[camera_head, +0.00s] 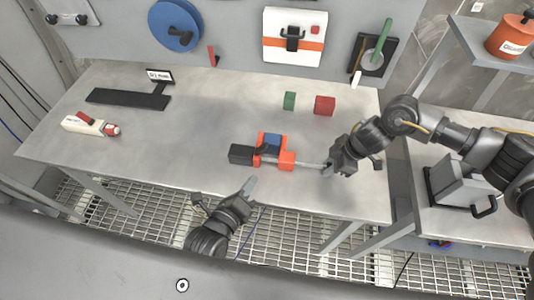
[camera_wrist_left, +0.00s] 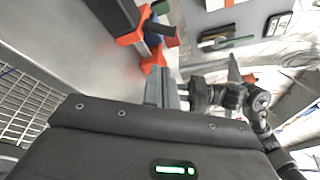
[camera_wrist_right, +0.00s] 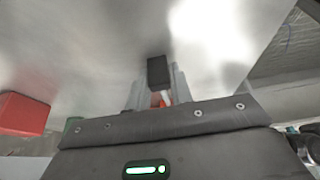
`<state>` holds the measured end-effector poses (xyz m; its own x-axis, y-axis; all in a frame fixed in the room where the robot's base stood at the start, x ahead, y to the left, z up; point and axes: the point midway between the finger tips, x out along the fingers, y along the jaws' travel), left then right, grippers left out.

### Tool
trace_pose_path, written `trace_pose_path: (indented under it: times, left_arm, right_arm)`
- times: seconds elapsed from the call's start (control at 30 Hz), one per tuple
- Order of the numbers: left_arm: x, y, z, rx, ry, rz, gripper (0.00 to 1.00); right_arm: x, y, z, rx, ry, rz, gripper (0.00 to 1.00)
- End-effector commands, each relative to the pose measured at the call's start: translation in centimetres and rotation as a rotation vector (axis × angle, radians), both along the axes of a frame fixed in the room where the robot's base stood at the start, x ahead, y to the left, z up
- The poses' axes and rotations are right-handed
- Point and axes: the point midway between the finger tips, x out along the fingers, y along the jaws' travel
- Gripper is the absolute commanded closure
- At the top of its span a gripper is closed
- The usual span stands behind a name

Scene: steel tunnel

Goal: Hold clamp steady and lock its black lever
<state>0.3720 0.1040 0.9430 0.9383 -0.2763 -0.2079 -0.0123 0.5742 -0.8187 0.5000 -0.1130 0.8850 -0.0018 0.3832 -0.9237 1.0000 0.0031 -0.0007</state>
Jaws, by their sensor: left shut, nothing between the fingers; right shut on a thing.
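The clamp lies on the bench in the head view, with orange jaw pieces (camera_head: 286,160), a blue part (camera_head: 274,143) and a pale bar reaching right. A black block (camera_head: 241,154) is at its left end; I cannot tell whether it is the lever. My right gripper (camera_head: 327,167) is shut on the bar's right end. My left gripper (camera_head: 251,184) is shut and empty near the bench's front edge, apart from the clamp. Its wrist view shows an orange piece (camera_wrist_left: 153,57) and a dark handle (camera_wrist_left: 161,29).
Green (camera_head: 289,101) and red (camera_head: 324,105) blocks stand behind the clamp. A black stand with a sign (camera_head: 128,98) and a white-and-red tool (camera_head: 88,124) are at the left. A side table (camera_head: 480,222) holds a grey case. Bench around the clamp is mostly clear.

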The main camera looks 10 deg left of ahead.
Motion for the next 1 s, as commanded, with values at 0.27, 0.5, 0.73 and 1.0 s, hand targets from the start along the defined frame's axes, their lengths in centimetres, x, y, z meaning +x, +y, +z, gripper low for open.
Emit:
trace_pose_path:
  times: [0.27,0.5,0.73,1.0]
  left_arm:
    - [1.0,-0.2,1.2,0.000,-0.019,0.007,1.00]
    - [1.2,-0.2,1.1,0.000,-0.020,0.007,1.00]
    - [4.2,-1.1,0.6,0.001,-0.021,0.007,1.00]
    - [8.4,-2.3,-0.3,-0.001,-0.020,0.008,1.00]
  right_arm:
    - [0.0,-0.1,-0.1,-0.001,0.000,-0.003,1.00]
    - [0.0,-0.1,-0.1,-0.001,0.000,-0.002,1.00]
    - [0.0,-0.1,-0.1,-0.002,0.000,-0.002,1.00]
    - [0.0,0.0,-0.1,-0.001,0.000,-0.002,1.00]
